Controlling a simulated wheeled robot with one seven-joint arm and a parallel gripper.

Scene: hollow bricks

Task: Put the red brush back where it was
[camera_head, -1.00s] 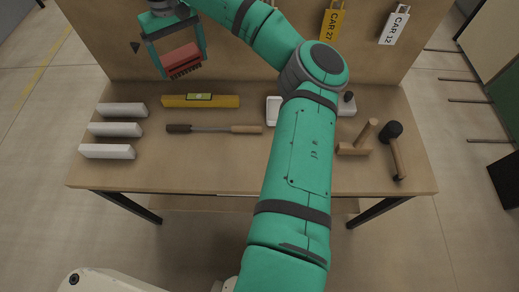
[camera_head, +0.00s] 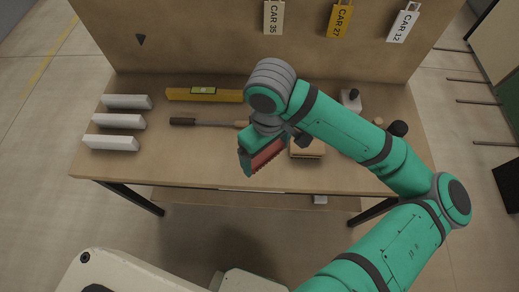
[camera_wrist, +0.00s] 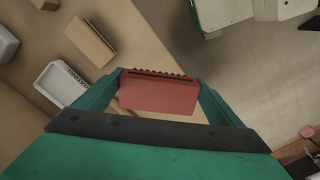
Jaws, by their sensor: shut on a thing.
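The red brush (camera_wrist: 158,95) is held between the two fingers of my gripper (camera_wrist: 160,84) in the wrist view, its dark bristle edge facing away from the palm. In the head view my gripper (camera_head: 260,152) holds the brush (camera_head: 268,154) above the front middle of the wooden bench (camera_head: 215,165), tilted. The brush is clear of the bench top as far as I can tell. A white tray with lettering (camera_wrist: 60,83) lies left of the brush in the wrist view. My arm hides part of the bench middle in the head view.
Several white bricks (camera_head: 118,121) lie at the bench's left. A yellow level (camera_head: 195,95) and a wooden-handled tool (camera_head: 205,123) lie beside them. A wooden block (camera_head: 307,149) is right of my gripper. A black-knobbed white item (camera_head: 351,99) and a mallet head (camera_head: 398,128) are farther right.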

